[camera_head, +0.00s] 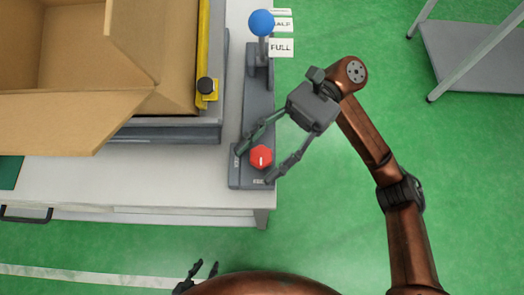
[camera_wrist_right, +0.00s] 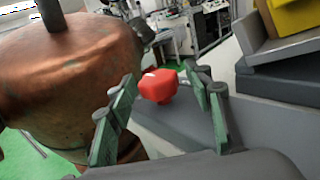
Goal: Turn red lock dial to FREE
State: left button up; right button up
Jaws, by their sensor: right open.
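The red lock dial (camera_head: 261,157) sits on a dark grey base plate (camera_head: 236,180) near the front right corner of the table. It has a white mark on its top. Pale lettering shows on the plate; one label at the front is partly legible. My right gripper (camera_head: 256,166) is open, with one finger on each side of the dial. In the right wrist view the red dial (camera_wrist_right: 158,85) stands between the green-padded fingers, with gaps visible on both sides. My left gripper (camera_head: 201,270) is at the bottom edge, away from the table, with its fingertips apart.
A blue-knobbed lever (camera_head: 262,23) stands behind the dial, beside labels (camera_head: 281,47) reading HALF and FULL. An open cardboard box (camera_head: 75,55) is at the left, next to a yellow bar (camera_head: 203,45) with a black knob. A grey metal rack (camera_head: 475,50) stands at the far right.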

jog(key=v, duration=1.2)
dwell(0.4)
